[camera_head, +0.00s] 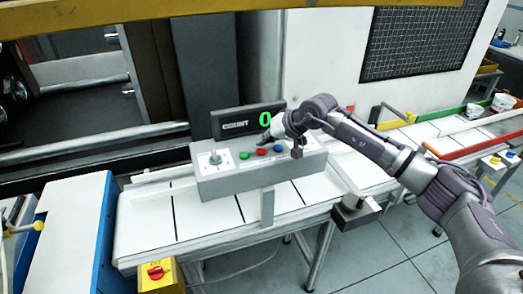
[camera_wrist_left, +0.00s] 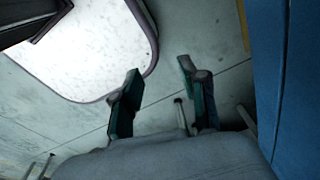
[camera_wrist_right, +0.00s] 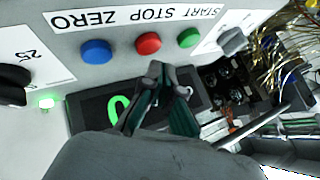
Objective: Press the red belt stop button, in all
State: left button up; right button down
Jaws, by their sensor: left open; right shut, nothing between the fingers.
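The red stop button (camera_head: 262,152) sits between a green button (camera_head: 244,155) and a blue button (camera_head: 278,149) on the grey control box. In the right wrist view the red button (camera_wrist_right: 148,43) is under the STOP label, just beyond the fingertips. My right gripper (camera_head: 266,136) is shut and empty, over the box's rear edge by the count display. In its wrist view the right gripper (camera_wrist_right: 164,70) points toward the red button with a small gap in the picture; contact cannot be told. My left gripper (camera_wrist_left: 158,70) is open and empty above the floor, outside the head view.
The count display (camera_head: 232,124) shows a green 0 behind the buttons. The control box (camera_head: 230,183) has a knob (camera_head: 214,157) at its left and stands over the white conveyor belt (camera_head: 145,222). A yellow box with a red knob (camera_head: 156,272) is at the front left.

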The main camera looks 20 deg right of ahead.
jog(key=shift+f, duration=0.1)
jog(key=shift+f+b, duration=0.35)
jog(key=shift+b, duration=0.5)
jog(key=shift+f+b, duration=0.55)
jog(key=shift+b, duration=0.15)
dwell(0.4)
jog(key=shift+r, duration=1)
jog(key=shift+r, duration=0.1)
